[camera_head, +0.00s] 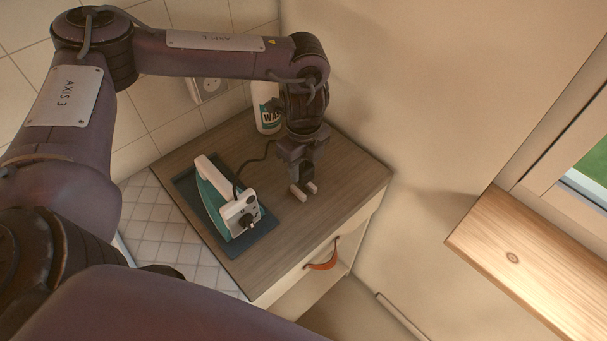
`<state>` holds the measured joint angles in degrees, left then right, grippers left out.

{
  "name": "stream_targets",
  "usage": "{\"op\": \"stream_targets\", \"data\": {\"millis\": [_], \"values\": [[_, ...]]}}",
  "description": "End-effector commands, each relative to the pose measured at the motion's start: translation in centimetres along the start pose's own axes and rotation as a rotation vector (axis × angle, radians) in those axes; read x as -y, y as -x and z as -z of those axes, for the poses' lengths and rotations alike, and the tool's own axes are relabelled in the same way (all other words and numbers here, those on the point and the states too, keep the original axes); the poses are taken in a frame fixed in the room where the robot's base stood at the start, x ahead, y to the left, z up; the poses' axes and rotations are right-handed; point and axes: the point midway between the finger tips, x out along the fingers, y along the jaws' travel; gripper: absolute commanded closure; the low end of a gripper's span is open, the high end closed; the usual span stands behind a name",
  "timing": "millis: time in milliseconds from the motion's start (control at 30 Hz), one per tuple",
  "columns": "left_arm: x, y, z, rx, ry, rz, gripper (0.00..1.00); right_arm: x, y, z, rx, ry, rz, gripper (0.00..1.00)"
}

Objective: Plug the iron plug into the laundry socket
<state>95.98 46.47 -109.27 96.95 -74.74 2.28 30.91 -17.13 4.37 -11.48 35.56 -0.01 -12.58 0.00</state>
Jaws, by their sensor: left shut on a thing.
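The iron (226,200), white and teal, stands on a dark blue mat on the countertop. Its dark cord (256,160) runs from the iron toward my left gripper (304,190). My left gripper points down over the counter, to the right of the iron, and is shut on the iron plug, which its fingers mostly hide. The laundry socket (208,88) is on the tiled wall behind the counter, partly below my left arm. My left gripper is apart from the socket, nearer the camera and to its right. My right gripper is not in view.
A white bottle (266,112) stands at the back of the wooden countertop (345,180), just left of my gripper. A drawer with an orange leather pull (323,262) is below the counter's front edge. A wooden sill (530,260) juts out at the right.

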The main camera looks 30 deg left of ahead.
Motion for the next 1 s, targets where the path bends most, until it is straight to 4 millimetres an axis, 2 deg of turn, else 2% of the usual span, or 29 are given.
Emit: {"op": "stream_targets", "data": {"millis": [200,300,467,867,1000], "values": [[0.1,4.3,0.0,0.000,-0.001,0.005,0.80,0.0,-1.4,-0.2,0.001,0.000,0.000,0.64],[0.1,6.0,0.0,0.001,-0.002,0.004,0.80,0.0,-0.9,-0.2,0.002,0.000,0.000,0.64],[0.0,6.8,0.0,0.000,-0.001,0.001,0.80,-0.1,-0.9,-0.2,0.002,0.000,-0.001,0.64],[0.1,6.9,0.1,-0.001,0.004,0.002,0.80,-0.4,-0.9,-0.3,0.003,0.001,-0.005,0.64],[0.5,7.5,0.8,0.001,0.063,0.020,0.80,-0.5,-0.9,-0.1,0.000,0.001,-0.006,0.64]]}}
